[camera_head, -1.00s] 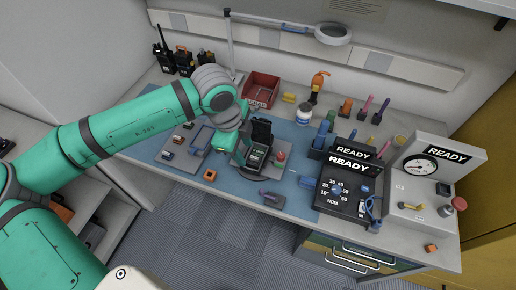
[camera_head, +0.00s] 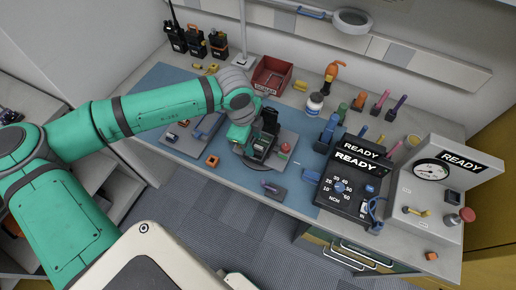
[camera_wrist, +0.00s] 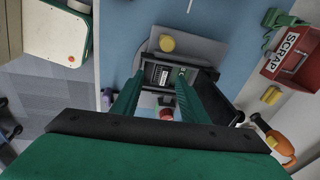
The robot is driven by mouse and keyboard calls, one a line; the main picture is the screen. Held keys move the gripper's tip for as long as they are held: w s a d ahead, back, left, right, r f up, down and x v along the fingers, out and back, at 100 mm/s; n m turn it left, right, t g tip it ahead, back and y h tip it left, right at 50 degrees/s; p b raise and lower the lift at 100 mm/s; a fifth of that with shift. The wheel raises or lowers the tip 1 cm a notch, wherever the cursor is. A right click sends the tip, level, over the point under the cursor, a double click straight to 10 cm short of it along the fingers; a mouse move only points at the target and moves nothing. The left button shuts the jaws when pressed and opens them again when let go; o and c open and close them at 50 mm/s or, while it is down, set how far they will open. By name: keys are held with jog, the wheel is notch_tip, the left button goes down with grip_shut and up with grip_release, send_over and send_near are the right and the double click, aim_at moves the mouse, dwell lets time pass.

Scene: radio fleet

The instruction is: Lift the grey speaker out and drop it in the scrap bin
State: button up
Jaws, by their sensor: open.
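An opened black radio (camera_head: 262,143) stands in a fixture on the grey work plate (camera_head: 288,140) of the bench. In the wrist view its dark body (camera_wrist: 205,78) lies under my gripper. A pale grey, marked patch (camera_wrist: 162,75) shows between the fingers; I cannot tell whether it is the grey speaker. My gripper (camera_wrist: 156,82) is open, its two green fingers pointing down at the radio with nothing clearly held. In the head view my wrist hides part of the radio's left side. The red scrap bin (camera_head: 272,75) stands behind the radio, and it also shows at the wrist view's right (camera_wrist: 290,58).
Several handheld radios (camera_head: 196,42) stand at the back left. A white bottle (camera_head: 314,104) and an orange-handled tool (camera_head: 331,74) stand right of the bin. A black NCM unit (camera_head: 345,185) and a gauge box (camera_head: 432,190) fill the right.

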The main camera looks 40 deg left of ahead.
aim_at(259, 148)
jog(key=f, duration=0.2)
jog(key=d+f, duration=0.1)
jog(key=shift+w+f, duration=0.25)
jog(key=shift+w, duration=0.1)
jog(key=shift+w+d, duration=0.1)
jog(key=shift+d, duration=0.05)
jog(key=shift+c, duration=0.5)
jog(key=c, duration=0.9)
grip_shut()
jog(key=shift+w+f, duration=0.1)
jog(key=shift+w, duration=0.05)
